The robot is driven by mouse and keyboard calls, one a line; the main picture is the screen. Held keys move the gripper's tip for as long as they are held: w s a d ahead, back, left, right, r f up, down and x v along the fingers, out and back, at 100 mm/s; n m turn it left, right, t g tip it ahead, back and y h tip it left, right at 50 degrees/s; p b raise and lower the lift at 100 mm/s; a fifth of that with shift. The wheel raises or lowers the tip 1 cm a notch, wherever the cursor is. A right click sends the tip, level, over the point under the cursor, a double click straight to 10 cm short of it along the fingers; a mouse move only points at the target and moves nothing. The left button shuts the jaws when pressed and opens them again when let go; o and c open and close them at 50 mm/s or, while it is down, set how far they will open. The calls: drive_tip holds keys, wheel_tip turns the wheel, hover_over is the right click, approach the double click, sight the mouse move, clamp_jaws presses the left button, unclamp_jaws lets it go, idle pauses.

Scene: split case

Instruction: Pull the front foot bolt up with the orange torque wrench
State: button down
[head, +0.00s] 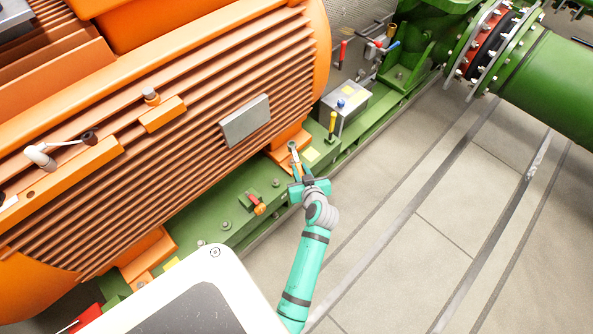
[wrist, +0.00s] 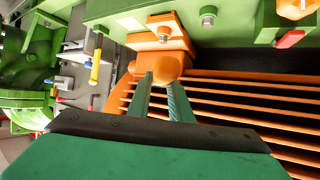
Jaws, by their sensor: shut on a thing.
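My gripper (head: 297,170) reaches down to the orange motor foot at the right end of the motor. In the wrist view its two fingers (wrist: 162,98) are shut on a rounded orange piece (wrist: 167,66), which I take to be the torque wrench. Most of the wrench is hidden by the fingers and its own end. Just beyond it, the front foot bolt (wrist: 163,33) shows as a grey head on the orange foot (wrist: 150,48). I cannot tell whether the wrench touches the bolt.
The finned orange motor (head: 150,110) is close on the left. A grey box (head: 345,103) with a yellow handle (head: 332,122) stands just beyond the foot.

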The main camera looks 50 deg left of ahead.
drive_tip(key=shift+d, duration=0.15)
drive_tip(key=shift+f, duration=2.9)
drive_tip(key=shift+w+d, duration=0.1)
drive_tip(key=shift+w, duration=0.05)
drive_tip(key=shift+s+a, duration=0.35)
drive_tip(key=shift+s, duration=0.15)
drive_tip(key=shift+w+d, duration=0.2)
drive_tip(key=shift+w, duration=0.05)
drive_tip(key=shift+s+a, duration=0.15)
drive_tip(key=shift+s, duration=0.05)
drive_tip(key=shift+w, duration=0.25)
idle(0.5)
